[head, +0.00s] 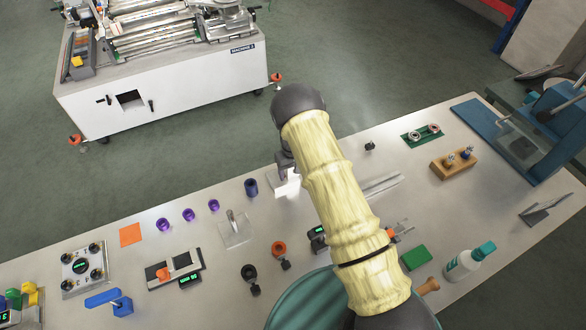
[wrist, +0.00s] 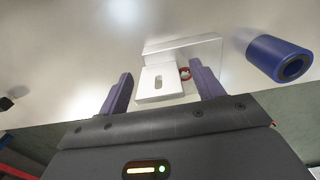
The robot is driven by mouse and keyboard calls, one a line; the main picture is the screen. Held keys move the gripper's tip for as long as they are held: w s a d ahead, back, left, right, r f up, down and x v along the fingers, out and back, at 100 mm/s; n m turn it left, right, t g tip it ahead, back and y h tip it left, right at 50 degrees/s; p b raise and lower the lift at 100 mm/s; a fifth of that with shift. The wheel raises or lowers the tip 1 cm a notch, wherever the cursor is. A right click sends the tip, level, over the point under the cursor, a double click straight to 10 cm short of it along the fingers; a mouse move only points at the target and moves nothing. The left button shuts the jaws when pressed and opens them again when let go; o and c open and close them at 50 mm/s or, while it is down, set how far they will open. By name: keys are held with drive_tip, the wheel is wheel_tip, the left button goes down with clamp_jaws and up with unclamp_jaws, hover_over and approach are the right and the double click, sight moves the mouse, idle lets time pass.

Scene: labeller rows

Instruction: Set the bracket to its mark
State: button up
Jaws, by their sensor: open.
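In the head view the white bracket (head: 284,184) shows beside my gripper, partly hidden by my arm. My gripper (wrist: 162,74) is open, one finger on each side of the bracket; I cannot tell if either touches it. In the head view my gripper (head: 286,163) is at the table's far edge. A small red ring-shaped mark (wrist: 186,73) shows at the bracket's right side.
A dark blue cylinder (wrist: 283,60) lies close right of my gripper; in the head view it is the blue cylinder (head: 251,187) left of the bracket. Several purple cups (head: 189,215) and a clear plate (head: 236,231) are further left. A clear rail (head: 381,186) lies right of my arm.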

drive_tip(key=shift+c, duration=0.3)
drive_tip(key=c, duration=1.1)
drive_tip(key=shift+c, duration=0.2)
drive_tip(key=shift+w+d+r, duration=0.1)
drive_tip(key=shift+d+r, duration=0.2)
drive_tip(key=shift+r, duration=0.3)
